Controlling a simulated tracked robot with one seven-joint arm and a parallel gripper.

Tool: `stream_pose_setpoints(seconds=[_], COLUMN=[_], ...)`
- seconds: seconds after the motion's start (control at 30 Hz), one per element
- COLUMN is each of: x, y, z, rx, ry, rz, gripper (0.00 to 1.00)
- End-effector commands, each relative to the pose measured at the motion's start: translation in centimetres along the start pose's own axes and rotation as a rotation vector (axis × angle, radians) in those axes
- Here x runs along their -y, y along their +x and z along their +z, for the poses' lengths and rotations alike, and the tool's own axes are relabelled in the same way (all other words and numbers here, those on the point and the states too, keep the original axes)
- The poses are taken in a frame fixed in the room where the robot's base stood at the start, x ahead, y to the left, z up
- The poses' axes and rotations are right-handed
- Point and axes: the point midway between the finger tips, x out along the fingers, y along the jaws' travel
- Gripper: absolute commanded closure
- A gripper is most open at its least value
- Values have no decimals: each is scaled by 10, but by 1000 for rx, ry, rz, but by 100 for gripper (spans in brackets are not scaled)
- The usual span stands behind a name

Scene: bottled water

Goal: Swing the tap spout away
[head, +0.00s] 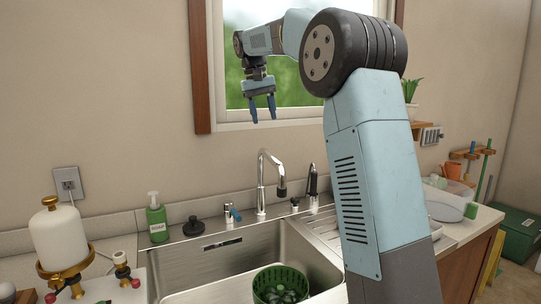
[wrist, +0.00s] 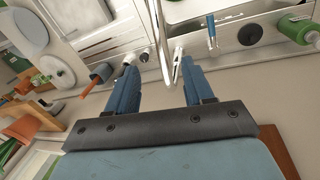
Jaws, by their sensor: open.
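The tap (head: 262,185) is a chrome post at the back of the sink, with a spout that arches over and ends in a dark nozzle (head: 282,193) pointing down to the right. My gripper (head: 262,120) hangs in front of the window, well above the tap, with its two blue fingers apart and pointing down. In the wrist view the gripper (wrist: 155,75) is open and empty. The tap (wrist: 165,40) shows there as a shiny bar beyond and between the fingertips. No contact with it is visible.
A green soap bottle (head: 157,220), a black stopper (head: 193,226) and a blue-handled fitting (head: 230,212) stand behind the sink. A green colander (head: 280,286) sits in the basin. A dark-topped dispenser (head: 312,182) stands right of the tap. A white tank (head: 62,236) stands at left.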

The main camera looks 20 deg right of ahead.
Motion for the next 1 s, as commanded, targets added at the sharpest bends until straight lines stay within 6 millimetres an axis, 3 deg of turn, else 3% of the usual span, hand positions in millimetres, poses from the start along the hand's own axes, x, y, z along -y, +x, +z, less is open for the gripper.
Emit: stream_pose_setpoints(seconds=[0.27, 0.8, 1.0], x=[1, 0, 1], y=[12, 102, 128], z=[-9, -8, -8], rx=[14, 13, 12], ry=[2, 2, 2], rz=[3, 3, 3], gripper=[48, 48, 48])
